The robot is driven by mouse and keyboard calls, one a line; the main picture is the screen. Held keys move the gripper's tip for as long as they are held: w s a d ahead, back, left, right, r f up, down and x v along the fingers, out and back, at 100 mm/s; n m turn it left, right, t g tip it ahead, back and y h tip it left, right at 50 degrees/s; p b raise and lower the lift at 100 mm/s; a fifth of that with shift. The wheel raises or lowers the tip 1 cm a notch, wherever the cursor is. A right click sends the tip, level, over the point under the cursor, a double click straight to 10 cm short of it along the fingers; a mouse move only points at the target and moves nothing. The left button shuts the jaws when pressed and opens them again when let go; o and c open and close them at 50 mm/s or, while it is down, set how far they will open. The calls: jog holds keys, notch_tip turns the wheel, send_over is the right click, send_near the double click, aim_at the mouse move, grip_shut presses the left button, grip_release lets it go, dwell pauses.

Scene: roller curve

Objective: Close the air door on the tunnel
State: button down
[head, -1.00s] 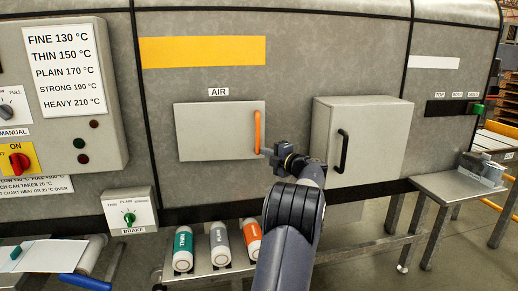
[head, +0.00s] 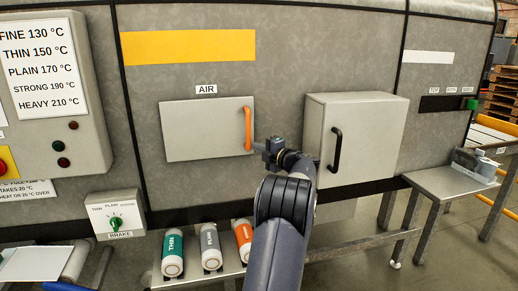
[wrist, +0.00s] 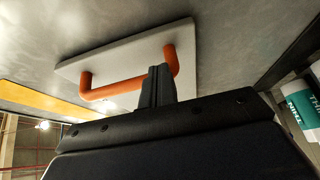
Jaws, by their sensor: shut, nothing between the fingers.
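The air door (head: 205,140) is a pale grey panel under an AIR label (head: 206,89) on the tunnel side. It has an orange handle (head: 248,128) near its right edge. The door looks flat against the tunnel in the head view, though a small gap cannot be ruled out. My gripper (head: 258,146) is just right of the handle's lower end. In the wrist view my shut fingers (wrist: 157,88) overlap the orange handle (wrist: 130,88) in front of the door (wrist: 120,58); whether they touch it I cannot tell. They hold nothing.
A grey box with a black handle (head: 335,150) juts out right of my gripper. Several labelled cylinders (head: 210,248) lie on a shelf below. A control panel (head: 65,130) and brake dial (head: 115,222) are at left, a side table (head: 440,186) at right.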

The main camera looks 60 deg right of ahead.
jog(key=b+v, duration=0.1)
jog(key=v, duration=0.9)
jog(key=shift+s+b, duration=0.35)
jog(key=shift+b, duration=0.05)
jog(key=shift+w+r, duration=0.1)
jog(key=shift+r, duration=0.05)
jog(key=x, duration=0.3)
jog(key=a+p+x, duration=0.1)
jog(key=x, duration=0.5)
jog(key=shift+w+a+p, duration=0.2)
jog(key=shift+w+p, duration=0.15)
jog(key=shift+w, duration=0.15)
jog(key=shift+d, duration=0.1)
